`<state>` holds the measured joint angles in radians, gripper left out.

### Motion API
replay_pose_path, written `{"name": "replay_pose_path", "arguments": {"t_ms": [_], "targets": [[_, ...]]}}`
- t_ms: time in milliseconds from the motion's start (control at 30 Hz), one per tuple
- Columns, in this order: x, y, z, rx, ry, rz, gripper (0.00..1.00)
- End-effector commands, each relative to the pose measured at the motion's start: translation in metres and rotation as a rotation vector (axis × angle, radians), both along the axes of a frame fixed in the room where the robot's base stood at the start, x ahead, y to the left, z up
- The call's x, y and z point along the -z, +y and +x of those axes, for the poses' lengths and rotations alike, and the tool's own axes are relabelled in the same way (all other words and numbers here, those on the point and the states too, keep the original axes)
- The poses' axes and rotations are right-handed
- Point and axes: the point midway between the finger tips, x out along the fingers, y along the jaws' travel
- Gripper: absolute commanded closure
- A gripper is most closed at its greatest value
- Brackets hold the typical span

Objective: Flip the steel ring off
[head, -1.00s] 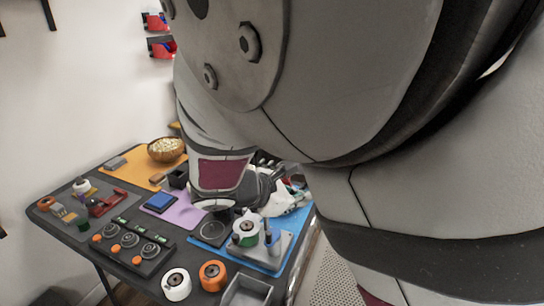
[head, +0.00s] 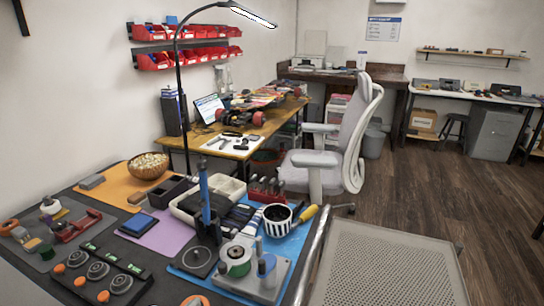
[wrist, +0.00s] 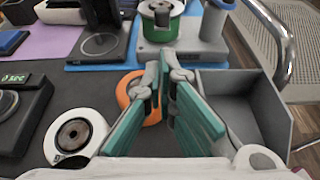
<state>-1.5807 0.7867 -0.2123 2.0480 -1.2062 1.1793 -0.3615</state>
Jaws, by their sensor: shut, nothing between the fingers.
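I see several ring-shaped parts and cannot tell which one is the steel ring. A black panel (head: 66,287) at the table's front left carries several grey rings (head: 97,269), with orange knobs and green displays beside them. A dark square plate (head: 190,269) with a thin round ring outline lies right of the panel; it also shows at the top left of the wrist view (wrist: 88,52). My gripper (wrist: 165,62) is shut and empty in the wrist view, above the table between the orange roll and the grey bin. It is out of the head view.
Beyond is a green spool (wrist: 160,30) on a grey stand. A tall blue pen-like tool (head: 204,190) and a striped cup (head: 277,226) stand farther back.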

Motion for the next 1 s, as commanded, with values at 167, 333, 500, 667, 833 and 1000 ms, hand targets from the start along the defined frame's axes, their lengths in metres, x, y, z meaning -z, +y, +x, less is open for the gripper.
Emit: {"name": "replay_pose_path", "arguments": {"t_ms": [167,333,500,667,833,1000], "targets": [[0.006,0.001,-0.011,-0.018,0.002,-0.011,1.00],[0.006,0.001,-0.011,-0.016,0.001,-0.010,1.00],[0.007,0.000,-0.006,-0.015,0.001,-0.010,1.00],[0.015,-0.007,0.012,-0.013,0.001,-0.011,1.00],[0.025,-0.017,0.039,-0.013,0.001,-0.012,1.00],[0.033,-0.025,0.063,-0.013,0.000,-0.010,1.00]]}}
